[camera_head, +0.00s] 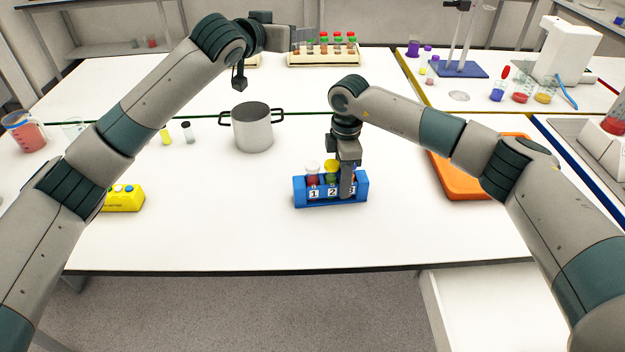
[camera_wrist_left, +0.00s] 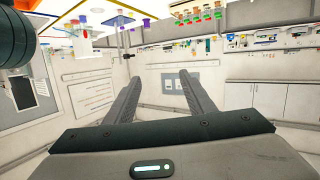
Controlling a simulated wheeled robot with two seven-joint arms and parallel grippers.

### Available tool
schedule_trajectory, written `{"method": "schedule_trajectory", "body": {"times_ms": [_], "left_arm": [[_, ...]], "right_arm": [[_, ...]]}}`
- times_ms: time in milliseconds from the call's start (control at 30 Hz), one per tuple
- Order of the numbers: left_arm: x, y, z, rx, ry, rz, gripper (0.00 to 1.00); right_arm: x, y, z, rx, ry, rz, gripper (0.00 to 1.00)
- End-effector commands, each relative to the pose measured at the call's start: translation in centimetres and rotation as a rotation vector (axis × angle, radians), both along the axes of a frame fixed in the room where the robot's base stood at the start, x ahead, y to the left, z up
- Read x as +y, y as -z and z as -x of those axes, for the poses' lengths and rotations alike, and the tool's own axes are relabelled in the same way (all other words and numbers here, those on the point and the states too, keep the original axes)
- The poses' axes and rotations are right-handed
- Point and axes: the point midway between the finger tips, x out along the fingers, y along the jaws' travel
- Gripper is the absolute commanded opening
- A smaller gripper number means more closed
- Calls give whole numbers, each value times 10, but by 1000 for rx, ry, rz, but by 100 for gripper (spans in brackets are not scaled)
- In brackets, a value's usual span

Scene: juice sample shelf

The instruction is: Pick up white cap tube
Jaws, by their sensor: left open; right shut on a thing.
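A blue rack (camera_head: 330,201) numbered 1, 2, 3 stands on the white table. A tube with a white cap (camera_head: 312,168) and red contents stands upright in slot 1. A tube with a yellow cap (camera_head: 331,166) stands in slot 2. My right gripper (camera_head: 346,190) points down at slot 3, right of both, and is shut on the tube there, which it mostly hides. My left gripper is raised at the back of the table, far from the rack; in the left wrist view its fingers (camera_wrist_left: 160,85) are apart with nothing between them.
A steel pot (camera_head: 252,130) stands behind and left of the rack. An orange tray (camera_head: 465,178) lies to the right, partly behind my right arm. A yellow block (camera_head: 123,199) is at the left. A wooden rack of capped tubes (camera_head: 323,59) stands at the back. The table's front is clear.

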Motion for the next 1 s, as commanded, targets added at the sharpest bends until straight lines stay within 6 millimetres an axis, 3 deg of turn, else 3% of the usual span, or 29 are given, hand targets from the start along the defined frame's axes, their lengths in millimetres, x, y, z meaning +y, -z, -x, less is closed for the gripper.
{"method": "schedule_trajectory", "body": {"times_ms": [200, 433, 600, 700, 1000], "left_arm": [[-7, 67, 47, 250, 105, -256, 49], [0, 120, 118, 478, 300, -531, 49], [10, 138, 157, 576, 423, -665, 49], [14, 142, 170, 606, 465, -706, 49], [16, 145, 176, 621, 487, -727, 49]], "right_arm": [[0, -1, 0, -1, 0, -1, 13], [0, -1, 0, -1, 0, -1, 13], [0, -1, 0, -1, 0, -1, 13], [0, -1, 0, -1, 0, -1, 13], [0, -1, 0, -1, 0, -1, 13]]}}
